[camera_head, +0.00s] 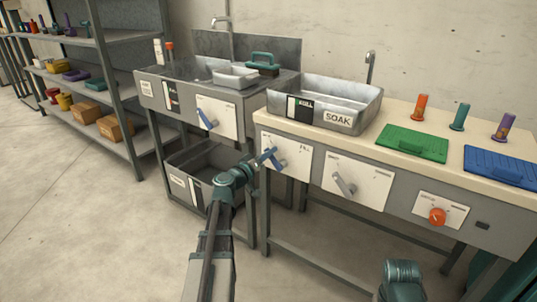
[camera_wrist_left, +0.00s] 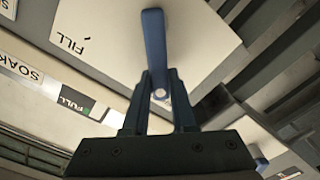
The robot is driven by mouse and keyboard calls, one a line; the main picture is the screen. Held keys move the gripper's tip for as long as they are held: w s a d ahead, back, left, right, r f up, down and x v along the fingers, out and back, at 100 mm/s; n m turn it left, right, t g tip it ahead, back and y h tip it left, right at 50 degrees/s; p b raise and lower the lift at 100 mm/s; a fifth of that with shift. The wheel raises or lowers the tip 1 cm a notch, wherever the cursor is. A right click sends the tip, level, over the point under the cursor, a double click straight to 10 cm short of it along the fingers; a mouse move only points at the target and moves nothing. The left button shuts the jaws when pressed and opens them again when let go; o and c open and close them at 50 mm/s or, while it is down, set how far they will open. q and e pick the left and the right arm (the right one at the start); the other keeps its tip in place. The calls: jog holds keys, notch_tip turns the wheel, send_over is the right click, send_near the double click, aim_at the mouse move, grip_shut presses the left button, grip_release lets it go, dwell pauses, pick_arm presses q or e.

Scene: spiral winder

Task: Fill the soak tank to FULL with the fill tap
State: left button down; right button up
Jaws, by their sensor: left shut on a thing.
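The soak tank (camera_head: 347,98) is a grey metal basin on the bench, labelled SOAK, with a black, green and white gauge (camera_head: 305,108) marked FULL on its front. The FULL mark also shows upside down in the left wrist view (camera_wrist_left: 76,103). The fill tap is a blue lever (camera_head: 272,157) on a white FILL plate (camera_head: 295,160) below the tank. My left gripper (camera_head: 258,163) is shut on this blue lever (camera_wrist_left: 153,40), seen between its fingers in the wrist view. The water level inside the tank is too unclear to tell.
A grey lever (camera_head: 345,184) and an orange knob (camera_head: 437,215) sit on plates further right. Another sink (camera_head: 180,82) with a blue lever (camera_head: 206,118) stands left. Green (camera_head: 412,142) and blue mats (camera_head: 500,166) lie on the bench. The floor in front is clear.

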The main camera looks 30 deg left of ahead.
pick_arm(q)
jog(key=m, duration=0.1)
jog(key=d+r+m+p, duration=0.1)
jog(key=m, duration=0.1)
jog(key=shift+s+d, duration=0.1)
jog(key=shift+d, duration=0.1)
jog(key=m, duration=0.1)
jog(key=d+m, duration=0.1)
jog(key=shift+s+d+r+m, duration=0.1)
jog(key=shift+d+r+m, duration=0.1)
jog(key=shift+m, duration=0.2)
jog(key=d+m, duration=0.1)
jog(key=m, duration=0.2)
jog(key=shift+d, duration=0.4)
jog(key=shift+s+d+f+m, duration=0.1)
jog(key=shift+d+m, duration=0.3)
jog(key=shift+m, duration=0.5)
jog(key=shift+d+f+m, duration=0.1)
jog(key=shift+d+m, duration=0.3)
jog(key=shift+m, duration=0.5)
jog(key=c, duration=0.7)
grip_release()
jog(key=shift+r, duration=0.1)
